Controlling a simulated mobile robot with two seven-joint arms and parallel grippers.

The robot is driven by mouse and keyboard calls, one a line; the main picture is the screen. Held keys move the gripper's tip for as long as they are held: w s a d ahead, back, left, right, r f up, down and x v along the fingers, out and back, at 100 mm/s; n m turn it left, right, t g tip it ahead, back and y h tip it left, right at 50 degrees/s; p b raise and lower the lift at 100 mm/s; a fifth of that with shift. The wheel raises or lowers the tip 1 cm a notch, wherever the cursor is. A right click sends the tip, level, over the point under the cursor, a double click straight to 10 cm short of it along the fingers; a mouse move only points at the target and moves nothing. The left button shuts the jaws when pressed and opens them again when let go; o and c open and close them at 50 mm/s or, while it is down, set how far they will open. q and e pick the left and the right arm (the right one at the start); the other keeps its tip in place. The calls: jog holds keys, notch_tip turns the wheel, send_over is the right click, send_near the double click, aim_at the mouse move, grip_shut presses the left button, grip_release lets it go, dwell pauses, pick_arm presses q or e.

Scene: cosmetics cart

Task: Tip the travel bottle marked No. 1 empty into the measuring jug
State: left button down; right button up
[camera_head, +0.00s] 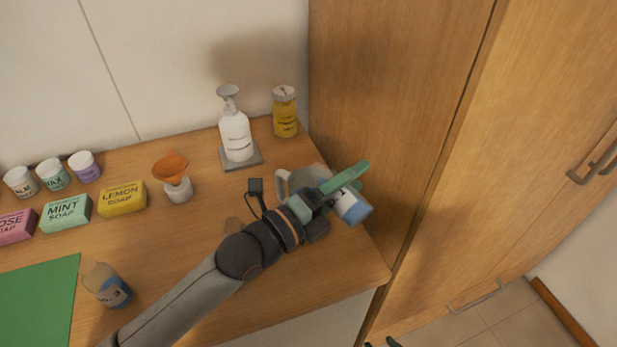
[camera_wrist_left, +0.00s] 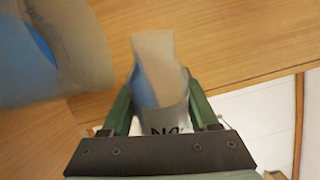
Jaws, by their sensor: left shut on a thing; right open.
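My left gripper (camera_head: 345,180) is shut on a small travel bottle (camera_head: 352,207) with a white label and blue contents, at the right end of the cart top. In the left wrist view the bottle (camera_wrist_left: 160,75) sits between the fingers, with part of a "No" label showing; its number is hidden. The clear measuring jug (camera_head: 292,181) stands close beside it, partly behind my gripper. A large see-through vessel with blue in it, likely the jug (camera_wrist_left: 85,45), fills the upper left of the wrist view. My right gripper (camera_head: 385,343) barely shows at the bottom edge.
A bottle marked 3 (camera_head: 108,286) stands beside the green mat (camera_head: 38,300). A wooden cabinet (camera_head: 400,110) closes off the right.

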pick_arm(q)
jog(key=shift+w+a+r+n+p, duration=0.15)
jog(key=shift+r+n+p, duration=0.6)
jog(key=shift+n+p, duration=0.5)
jog(key=shift+w+a+r+n+p, duration=0.15)
jog(key=shift+r+n+p, duration=0.3)
jog(key=shift+n+p, duration=0.5)
dwell(0.7)
jog(key=shift+w+a+r+n+t, duration=0.15)
jog(key=shift+r+n, duration=0.15)
jog(key=shift+n, duration=0.45)
jog(key=shift+w+r+n+t, duration=0.15)
jog(key=shift+r+n, duration=0.1)
jog(key=shift+n, duration=0.5)
jog(key=shift+w+r+n+y, duration=0.1)
jog(key=shift+n+y, duration=0.2)
